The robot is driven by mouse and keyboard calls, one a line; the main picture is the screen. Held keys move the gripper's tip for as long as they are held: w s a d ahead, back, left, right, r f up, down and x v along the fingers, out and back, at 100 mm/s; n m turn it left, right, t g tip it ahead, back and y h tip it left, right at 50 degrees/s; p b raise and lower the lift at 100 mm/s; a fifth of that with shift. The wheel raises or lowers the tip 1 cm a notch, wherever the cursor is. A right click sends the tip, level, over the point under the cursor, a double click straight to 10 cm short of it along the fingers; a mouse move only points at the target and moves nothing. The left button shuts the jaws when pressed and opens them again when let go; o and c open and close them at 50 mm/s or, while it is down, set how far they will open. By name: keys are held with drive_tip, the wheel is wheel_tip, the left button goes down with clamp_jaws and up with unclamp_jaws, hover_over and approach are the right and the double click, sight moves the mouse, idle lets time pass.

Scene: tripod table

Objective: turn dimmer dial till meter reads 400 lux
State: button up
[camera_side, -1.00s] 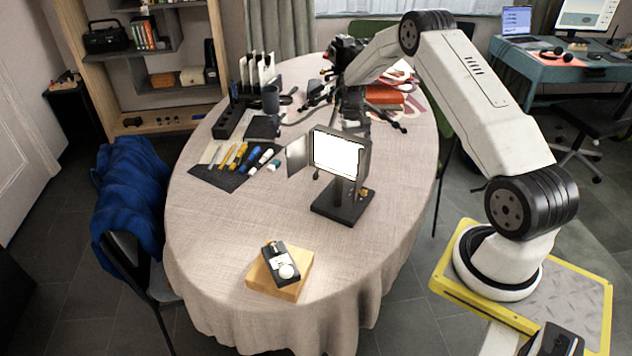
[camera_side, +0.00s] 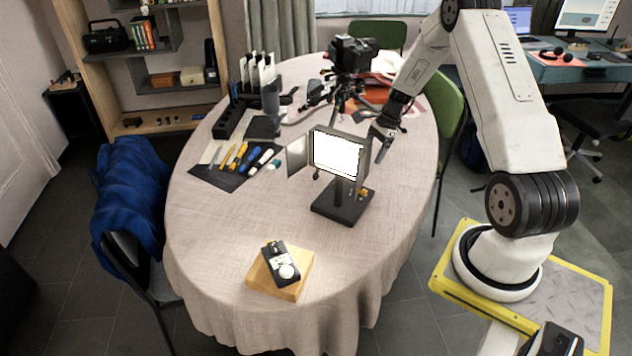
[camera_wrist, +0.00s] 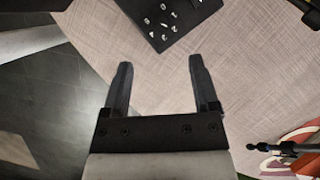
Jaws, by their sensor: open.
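The lamp panel (camera_side: 338,155) is lit bright white and stands on a black base (camera_side: 340,209) on the table. A small orange-yellow part (camera_side: 364,192), possibly the dimmer dial, sits at the base's right side. The light meter (camera_side: 281,263), dark with a white dome, rests on a wooden block (camera_side: 296,284) near the table's front; its reading is too small to make out. My gripper (camera_side: 384,146) is behind and right of the lamp, above the table. In the wrist view my gripper (camera_wrist: 158,80) is open, with only tablecloth between its fingers.
A camera on a tripod (camera_side: 350,62) stands behind the lamp. Pens and markers lie on a dark mat (camera_side: 222,178) at left. A dark plate with small pale pieces (camera_wrist: 168,18) shows in the wrist view. The table's right front is clear.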

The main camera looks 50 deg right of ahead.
wheel_tip(320, 180, down, 4)
drive_tip(key=shift+f, duration=0.2)
drive_tip(key=shift+a+f, duration=0.1)
drive_tip(key=shift+x, duration=3.8)
clamp_jaws()
